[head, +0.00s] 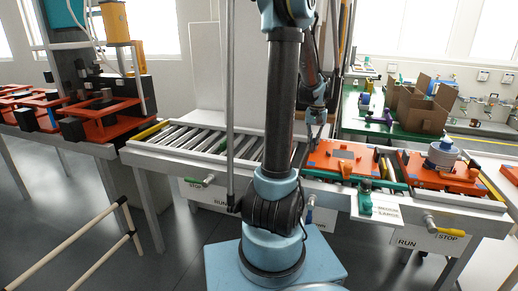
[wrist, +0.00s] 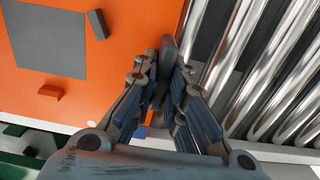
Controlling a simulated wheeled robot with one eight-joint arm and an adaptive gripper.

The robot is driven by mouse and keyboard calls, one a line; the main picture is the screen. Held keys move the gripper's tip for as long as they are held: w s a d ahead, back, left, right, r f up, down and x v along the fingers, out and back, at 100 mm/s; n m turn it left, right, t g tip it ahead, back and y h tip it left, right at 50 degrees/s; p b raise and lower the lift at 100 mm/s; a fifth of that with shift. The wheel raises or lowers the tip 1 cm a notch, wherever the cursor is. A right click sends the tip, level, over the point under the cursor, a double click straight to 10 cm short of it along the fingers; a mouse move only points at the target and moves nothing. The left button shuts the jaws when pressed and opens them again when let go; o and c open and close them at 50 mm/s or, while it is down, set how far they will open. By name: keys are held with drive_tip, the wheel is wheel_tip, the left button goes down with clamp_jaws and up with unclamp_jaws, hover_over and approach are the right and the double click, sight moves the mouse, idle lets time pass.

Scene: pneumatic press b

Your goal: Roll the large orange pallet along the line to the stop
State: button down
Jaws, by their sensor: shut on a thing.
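The large orange pallet (head: 325,158) lies flat on the roller line, just right of my arm, with a grey square plate on top. In the wrist view the orange pallet (wrist: 120,25) fills the upper left, with the grey square, a small orange block and a dark block on it. My gripper (wrist: 166,62) is at the pallet's right edge in that view, shut on a dark upright piece at that edge. The fingers hide how this piece joins the pallet. In the head view my arm partly hides the gripper.
Bare rollers (head: 200,137) run left of the pallet, clear up to a yellow end bar (head: 150,130). A second orange pallet (head: 418,168) carrying a grey round part stands to the right. A green bar (head: 365,182) lies along the front. RUN and STOP levers hang below the line.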

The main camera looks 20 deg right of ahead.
drive_tip(key=shift+s+d, duration=0.65)
drive_tip(key=shift+d, duration=0.3)
drive_tip(key=c, duration=1.6)
unclamp_jaws()
drive_tip(key=shift+o, duration=0.2)
wheel_tip(320, 180, up, 11)
drive_tip(key=s+a+n, duration=0.2)
drive_tip(key=a, duration=0.8)
drive_tip(key=s+a+f+n, duration=0.1)
drive_tip(key=s+a+f, duration=0.3)
drive_tip(key=a, duration=0.3)
drive_tip(key=s+a+f+n+t, duration=0.1)
drive_tip(key=s+a+f+n, duration=0.1)
drive_tip(key=s+a+f, duration=0.3)
drive_tip(key=s+a+f+n+t, duration=0.1)
drive_tip(key=s+a+f, duration=0.3)
drive_tip(key=s+a, duration=0.4)
drive_tip(key=a+n, duration=0.1)
drive_tip(key=a, duration=0.2)
drive_tip(key=shift+s+f, duration=0.2)
drive_tip(key=shift+f, duration=0.1)
